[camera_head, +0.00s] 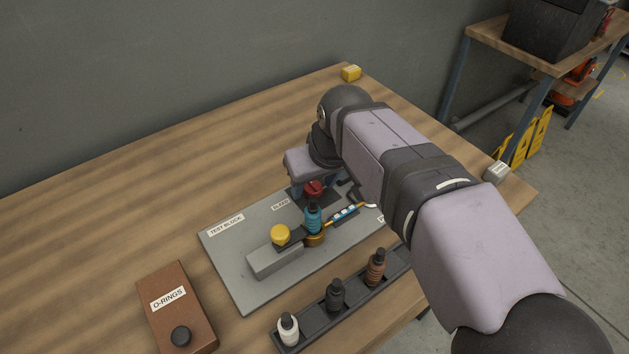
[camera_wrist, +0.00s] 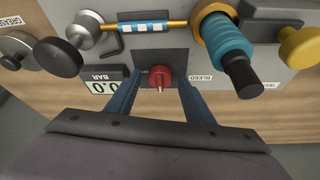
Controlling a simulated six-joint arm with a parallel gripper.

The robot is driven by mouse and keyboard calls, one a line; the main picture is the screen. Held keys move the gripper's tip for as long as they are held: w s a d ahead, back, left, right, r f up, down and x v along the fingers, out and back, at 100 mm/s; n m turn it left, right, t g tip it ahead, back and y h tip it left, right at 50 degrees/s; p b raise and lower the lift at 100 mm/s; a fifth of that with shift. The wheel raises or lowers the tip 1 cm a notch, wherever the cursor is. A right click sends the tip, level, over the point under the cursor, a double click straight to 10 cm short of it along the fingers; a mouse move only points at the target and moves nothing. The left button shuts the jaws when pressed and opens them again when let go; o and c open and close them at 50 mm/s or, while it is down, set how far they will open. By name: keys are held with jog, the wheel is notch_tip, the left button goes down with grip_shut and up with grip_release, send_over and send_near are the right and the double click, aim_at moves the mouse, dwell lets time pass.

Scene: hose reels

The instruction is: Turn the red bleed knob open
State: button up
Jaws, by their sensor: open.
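The red bleed knob (camera_head: 314,188) sits on a dark square base on the grey test block plate (camera_head: 240,244). In the wrist view the red knob (camera_wrist: 160,76) is near the centre, beside the BLEED label (camera_wrist: 200,78). My gripper (camera_wrist: 157,92) has its two blue fingers apart, one on each side of the knob, with gaps visible between them and it. I cannot tell how deep the fingertips reach.
A blue fitting with a black end (camera_wrist: 229,50) stands close to the knob, with a yellow knob (camera_head: 280,235) beyond it. A gauge reading 0.0 BAR (camera_wrist: 105,83) is left of the knob in the wrist view. A bottle rack (camera_head: 320,321) and O-RINGS box (camera_head: 177,309) stand in front.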

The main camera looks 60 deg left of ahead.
jog(key=c, duration=1)
jog(key=shift+c, duration=0.2)
jog(key=shift+r+m+p, duration=0.1)
jog(key=shift+m+p, duration=0.3)
jog(key=shift+m, duration=0.1)
jog(key=m+t+p, duration=0.1)
jog(key=m+p, duration=0.1)
jog(key=shift+s+m+h, duration=0.15)
jog(key=shift+m+h, duration=0.25)
jog(key=m+p, duration=0.1)
jog(key=m, duration=0.1)
jog(key=m+t+h+p, duration=0.1)
jog(key=m, duration=0.1)
jog(key=m+t+p, duration=0.1)
jog(key=m+p, duration=0.1)
jog(key=shift+s+a+r+h, duration=0.1)
jog(key=shift+a+h, duration=0.15)
jog(key=shift+h, duration=0.05)
jog(key=m+h+p, duration=0.1)
jog(key=m+p, duration=0.1)
jog(key=m+h+p, duration=0.1)
jog(key=m+p, duration=0.2)
jog(key=shift+a+m+t, duration=0.15)
jog(key=shift+m+t, duration=0.15)
jog(key=shift+t, duration=0.1)
jog(key=m+h+p, duration=0.1)
jog(key=m+p, duration=0.1)
jog(key=shift+m+p, duration=0.3)
jog(key=shift+p, duration=0.1)
